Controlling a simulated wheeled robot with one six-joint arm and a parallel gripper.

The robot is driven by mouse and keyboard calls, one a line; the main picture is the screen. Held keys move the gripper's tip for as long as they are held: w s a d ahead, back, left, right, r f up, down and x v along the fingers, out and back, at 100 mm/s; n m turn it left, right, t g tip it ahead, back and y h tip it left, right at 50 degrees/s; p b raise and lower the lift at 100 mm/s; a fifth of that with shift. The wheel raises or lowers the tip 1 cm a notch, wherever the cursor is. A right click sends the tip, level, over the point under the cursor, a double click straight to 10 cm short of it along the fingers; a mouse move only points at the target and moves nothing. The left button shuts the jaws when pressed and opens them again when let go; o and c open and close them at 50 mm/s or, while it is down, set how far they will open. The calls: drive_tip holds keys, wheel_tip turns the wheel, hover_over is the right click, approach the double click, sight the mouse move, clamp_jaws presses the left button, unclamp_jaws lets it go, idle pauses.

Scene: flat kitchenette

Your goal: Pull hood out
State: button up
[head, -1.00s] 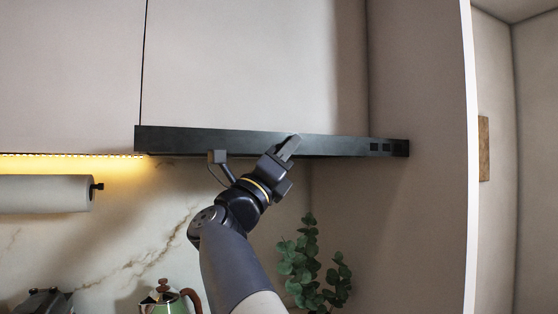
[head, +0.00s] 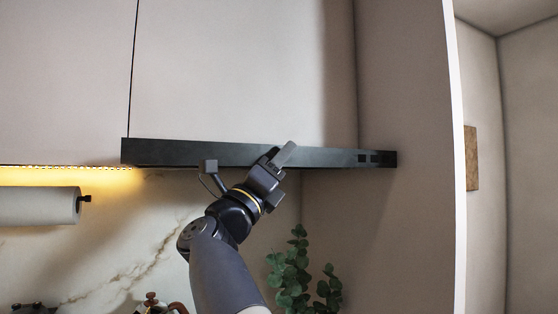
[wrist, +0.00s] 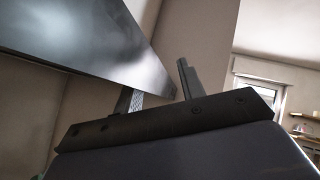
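The hood (head: 200,153) is a long black strip under the white upper cabinets in the head view, with small dark controls near its right end. In the wrist view, the hood (wrist: 85,40) is a large dark surface at upper left. My gripper (head: 280,158) is at the right half of the hood's front, with a grey finger overlapping it in the picture. The wrist view shows my gripper's two fingers (wrist: 155,80) spread apart, with the hood's far end showing behind the gap. I cannot tell whether a finger touches the hood.
A paper towel roll (head: 40,206) hangs at the left under a lit strip. A leafy plant (head: 295,275) stands below the hood. A kettle (head: 152,306) is partly visible at the bottom. A side wall (head: 405,220) closes the right of the hood.

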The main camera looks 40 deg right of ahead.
drive_tip(key=b+v, duration=0.3)
drive_tip(key=v, duration=0.7)
drive_tip(key=shift+a+f, duration=0.2)
drive_tip(key=shift+a, duration=0.15)
drive_tip(key=shift+s+d+r, duration=0.1)
drive_tip(key=w+p+x, duration=0.1)
drive_tip(key=p+x, duration=0.2)
drive_tip(key=x, duration=0.7)
drive_tip(key=shift+d+p, duration=0.3)
drive_tip(key=shift+d, duration=0.05)
drive_tip(key=shift+r, duration=0.1)
